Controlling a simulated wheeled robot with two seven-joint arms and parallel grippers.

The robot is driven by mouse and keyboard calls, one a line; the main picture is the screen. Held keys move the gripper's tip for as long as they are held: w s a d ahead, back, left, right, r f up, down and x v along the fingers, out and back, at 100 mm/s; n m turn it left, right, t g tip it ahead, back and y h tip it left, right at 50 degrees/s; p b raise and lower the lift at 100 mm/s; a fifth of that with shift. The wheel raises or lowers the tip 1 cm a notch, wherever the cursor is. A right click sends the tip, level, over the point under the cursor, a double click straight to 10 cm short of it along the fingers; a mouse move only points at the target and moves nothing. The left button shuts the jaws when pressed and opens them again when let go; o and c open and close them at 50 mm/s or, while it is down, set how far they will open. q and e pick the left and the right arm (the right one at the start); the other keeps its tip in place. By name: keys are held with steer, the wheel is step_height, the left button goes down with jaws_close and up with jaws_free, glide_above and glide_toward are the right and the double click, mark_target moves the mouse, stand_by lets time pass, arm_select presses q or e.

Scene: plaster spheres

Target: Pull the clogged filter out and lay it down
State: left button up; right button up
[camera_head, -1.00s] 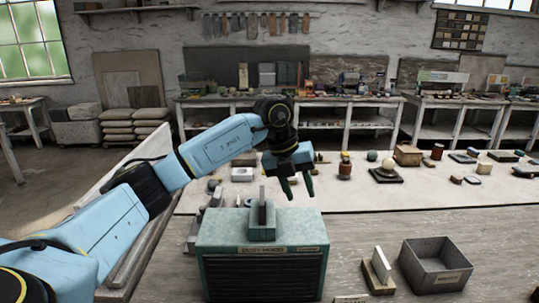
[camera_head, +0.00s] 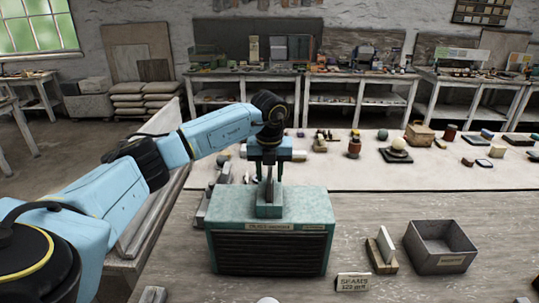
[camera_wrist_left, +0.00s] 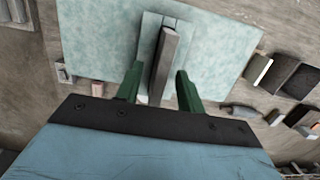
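A teal box (camera_head: 315,205) with a dark slatted front stands on the near bench. A thin grey slab, apparently the clogged filter (camera_head: 268,189), stands upright out of a raised slot on its top. My left gripper (camera_head: 267,172) is over the box, pointing down. In the left wrist view its green fingers (camera_wrist_left: 159,70) are apart, one on each side of the filter (camera_wrist_left: 166,50), with gaps visible. The filter's lower part is hidden in the box. My right gripper is in neither view.
Right of the box are a pale panel in a wooden stand (camera_head: 379,257), an open grey bin (camera_head: 425,257) and a small sign (camera_head: 352,282). Several small objects, including a brown bottle (camera_head: 354,148), stand on the pale mat (camera_head: 400,182) behind.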

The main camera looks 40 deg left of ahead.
arm_select(q)
steer(key=shift+w+a+f, duration=0.1)
steer(key=shift+w+f, duration=0.05)
steer(key=shift+f, duration=1.1)
steer(key=shift+c, duration=0.5)
jaws_close()
steer(key=c, duration=0.7)
jaws_free()
steer(key=shift+r, duration=0.15)
jaws_close()
steer(key=shift+r+p, duration=1.85)
steer(key=shift+r, duration=0.35)
steer(key=shift+r+p, duration=0.75)
steer(key=shift+r, duration=0.45)
